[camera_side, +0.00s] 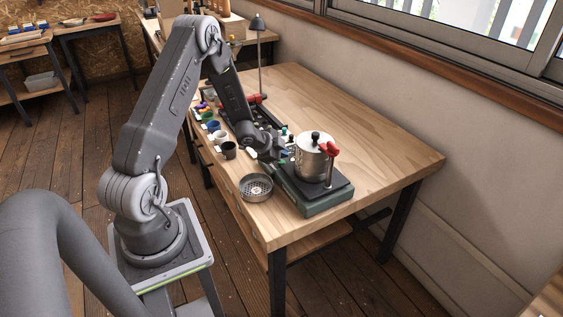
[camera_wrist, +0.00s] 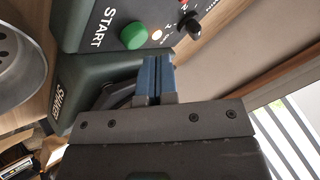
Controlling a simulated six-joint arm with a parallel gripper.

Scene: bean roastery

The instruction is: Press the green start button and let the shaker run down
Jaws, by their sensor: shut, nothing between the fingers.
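The shaker (camera_side: 311,187) stands near the front end of the wooden table, a green base with a steel pot (camera_side: 310,163) held on its dark top plate. In the wrist view its dark green panel (camera_wrist: 75,28) carries the word START beside a round green start button (camera_wrist: 133,36). A black knob (camera_wrist: 189,25) and a small lit lamp (camera_wrist: 157,35) sit to the right of the button. My gripper (camera_wrist: 158,62) is shut and empty, its blue fingertips just below and right of the button in the picture, with a small gap visible. In the side view my gripper (camera_side: 278,154) is partly hidden beside the shaker.
A round metal sieve (camera_side: 256,187) sits left of the shaker, and its rim shows at the wrist view's left edge (camera_wrist: 22,65). Several small cups (camera_side: 228,150) line the table's left edge. A lamp (camera_side: 258,24) stands farther back. The table's right side (camera_side: 370,140) is clear.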

